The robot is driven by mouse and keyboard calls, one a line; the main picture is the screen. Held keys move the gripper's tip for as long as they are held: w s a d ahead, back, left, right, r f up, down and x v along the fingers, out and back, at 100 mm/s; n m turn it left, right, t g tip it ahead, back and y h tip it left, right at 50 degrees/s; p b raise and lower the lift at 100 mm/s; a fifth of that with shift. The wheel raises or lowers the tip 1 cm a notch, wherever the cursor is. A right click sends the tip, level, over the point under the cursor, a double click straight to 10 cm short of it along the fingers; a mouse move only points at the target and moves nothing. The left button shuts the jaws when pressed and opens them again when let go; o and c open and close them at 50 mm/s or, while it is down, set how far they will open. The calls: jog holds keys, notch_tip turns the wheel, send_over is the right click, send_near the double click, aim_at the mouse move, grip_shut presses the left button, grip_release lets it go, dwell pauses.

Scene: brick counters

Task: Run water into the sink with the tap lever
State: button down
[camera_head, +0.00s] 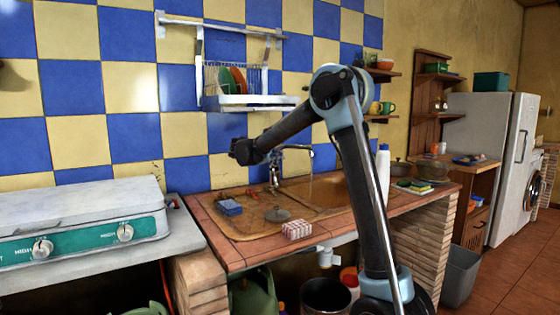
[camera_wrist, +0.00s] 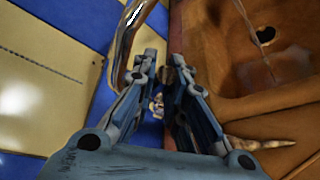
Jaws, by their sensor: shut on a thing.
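The metal tap (camera_head: 275,168) stands at the back of the brown sink (camera_head: 325,190), its curved spout (camera_head: 308,149) reaching to the right over the basin. In the wrist view the shiny spout (camera_wrist: 133,28) passes beside my left finger. My gripper (camera_wrist: 166,70) is at the tap, its fingers closed in on the tap lever, which is mostly hidden between them. A thin pale streak that looks like running water (camera_wrist: 258,38) falls into the basin near the dark drain hole (camera_wrist: 266,35).
A blue sponge (camera_head: 229,207) and a red-checked block (camera_head: 297,229) lie by the sink. A white bottle (camera_head: 382,163) stands to its right, partly behind my arm. A stove (camera_head: 80,218) is at left. A dish rack (camera_head: 236,85) hangs on the tiled wall above.

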jog(key=c, duration=1.6)
grip_release()
jog(key=shift+a, duration=0.1)
jog(key=v, duration=1.1)
jog(key=shift+s+a, duration=0.2)
jog(key=shift+s, duration=0.1)
jog(key=shift+d, duration=0.1)
